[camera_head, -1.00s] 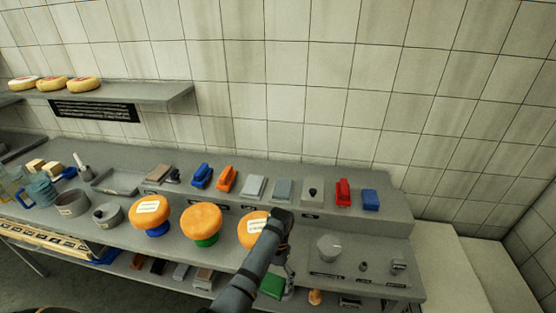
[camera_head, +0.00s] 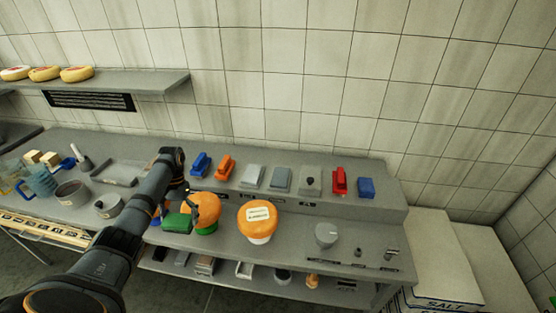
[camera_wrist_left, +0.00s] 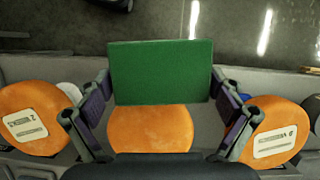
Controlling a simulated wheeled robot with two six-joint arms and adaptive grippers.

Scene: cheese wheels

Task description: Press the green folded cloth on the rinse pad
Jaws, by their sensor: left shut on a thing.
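My left gripper (camera_head: 188,206) is shut on the green folded cloth (camera_head: 178,223) and holds it up in front of the middle orange cheese wheel (camera_head: 207,204). In the left wrist view the cloth (camera_wrist_left: 160,72) is a flat green block between the two fingers (camera_wrist_left: 162,100), with the middle wheel (camera_wrist_left: 150,130) partly behind it. I cannot pick out the rinse pad with certainty in either view. My right gripper is not in view.
A labelled orange wheel (camera_head: 257,213) stands on a white base to the right. My arm hides the wheel on the left in the head view. Blue, orange, grey and red tools line the raised ledge (camera_head: 320,205). A grey tray (camera_head: 116,174) lies at the left.

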